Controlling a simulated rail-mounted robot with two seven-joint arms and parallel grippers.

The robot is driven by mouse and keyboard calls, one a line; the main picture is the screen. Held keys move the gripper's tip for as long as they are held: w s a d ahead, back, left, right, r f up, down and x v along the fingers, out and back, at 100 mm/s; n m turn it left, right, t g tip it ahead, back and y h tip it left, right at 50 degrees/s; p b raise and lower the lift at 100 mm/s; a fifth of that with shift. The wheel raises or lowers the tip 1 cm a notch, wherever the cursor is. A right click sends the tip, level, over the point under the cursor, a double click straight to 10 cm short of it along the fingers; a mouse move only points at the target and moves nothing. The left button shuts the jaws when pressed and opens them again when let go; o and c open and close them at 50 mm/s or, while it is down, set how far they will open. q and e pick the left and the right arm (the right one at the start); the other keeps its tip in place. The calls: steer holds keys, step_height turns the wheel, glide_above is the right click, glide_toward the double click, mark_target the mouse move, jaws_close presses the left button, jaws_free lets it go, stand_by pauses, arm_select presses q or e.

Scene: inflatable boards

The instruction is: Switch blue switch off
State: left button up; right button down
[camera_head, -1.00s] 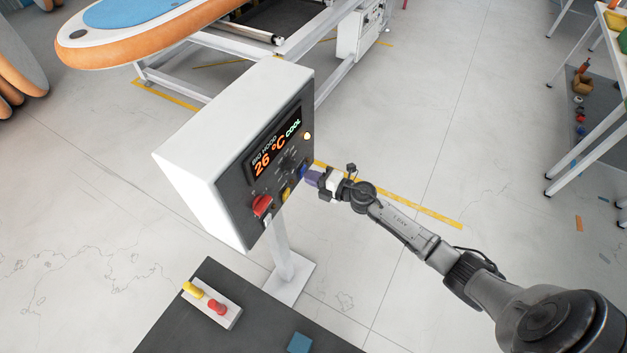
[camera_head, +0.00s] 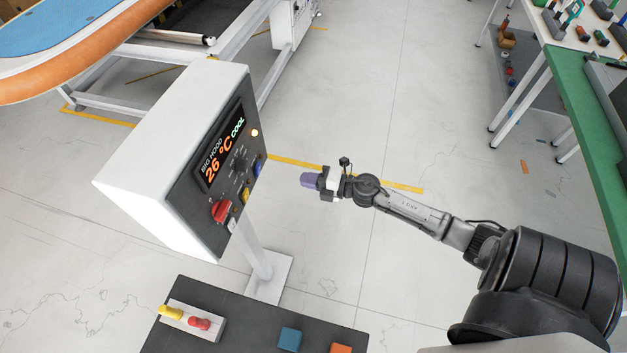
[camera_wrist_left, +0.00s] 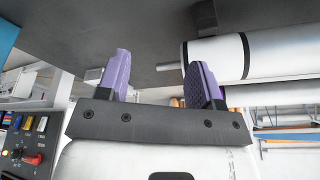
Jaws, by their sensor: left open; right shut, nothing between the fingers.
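The control box (camera_head: 165,160) stands on a post, its dark panel showing "26 °C COOL". The blue switch (camera_head: 258,164) is at the panel's right end; I cannot tell its position. Beside it are a yellow switch (camera_head: 246,194) and a red knob (camera_head: 221,211). My right gripper (camera_head: 306,180), with purple fingers, is shut and empty, to the right of the blue switch and apart from it. My left gripper (camera_wrist_left: 163,80) is open and empty in the left wrist view, and out of the head view. That wrist view also shows the blue switch (camera_wrist_left: 43,124) at left.
A dark surface (camera_head: 245,318) below the box carries a white block with yellow and red handles (camera_head: 190,320), plus blue (camera_head: 290,339) and orange pieces. A frame with an inflatable board (camera_head: 70,50) stands behind. A green-topped table (camera_head: 590,115) is at right. Floor is clear around my right gripper.

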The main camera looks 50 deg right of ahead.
steer(key=shift+v, duration=0.85)
